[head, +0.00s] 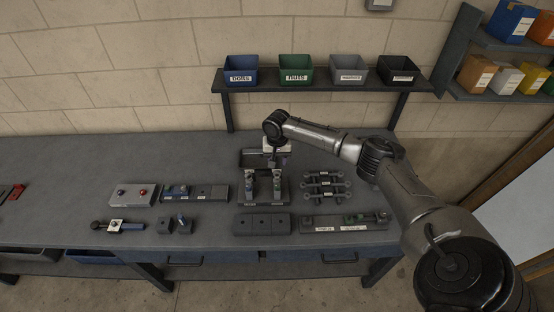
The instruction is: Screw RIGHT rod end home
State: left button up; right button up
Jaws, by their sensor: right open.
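A dark fixture (264,200) stands near the middle of the bench with two upright parts side by side. The right upright part (277,184), which seems to carry the right rod end, is small and dark with a light top. The left upright part (250,184) looks alike. My right gripper (279,163) points down just above and behind the right upright part. It is open; the fingers are small, and I cannot tell whether they surround anything. Thread and seating of the rod end are too small to see. My left gripper is not in view.
Several linked rods (327,186) lie right of the fixture. A dark block (262,224) and a labelled tray (345,222) lie in front. A button box (132,195) stands left. A shelf (320,87) with labelled bins crosses behind. The bench's left rear is clear.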

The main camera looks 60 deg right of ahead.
aim_at(277, 171)
jog(key=shift+f+b, duration=2.2)
jog(key=shift+b, duration=0.7)
jog(key=shift+f+p, duration=0.25)
jog(key=shift+p, duration=0.15)
jog(key=shift+f, duration=0.7)
jog(key=shift+f+n+p, duration=0.1)
jog(key=shift+n+p, duration=0.55)
jog(key=shift+n, duration=0.85)
jog(key=n+p, duration=0.1)
jog(key=n, duration=0.3)
jog(key=shift+f+n, duration=0.15)
jog(key=shift+n, duration=0.25)
jog(key=shift+n+p, duration=0.4)
jog(key=shift+n, duration=0.7)
jog(key=n, duration=0.2)
jog(key=shift+n, duration=0.4)
jog(key=n, duration=0.3)
jog(key=shift+n, duration=1.1)
jog(key=shift+c, duration=0.4)
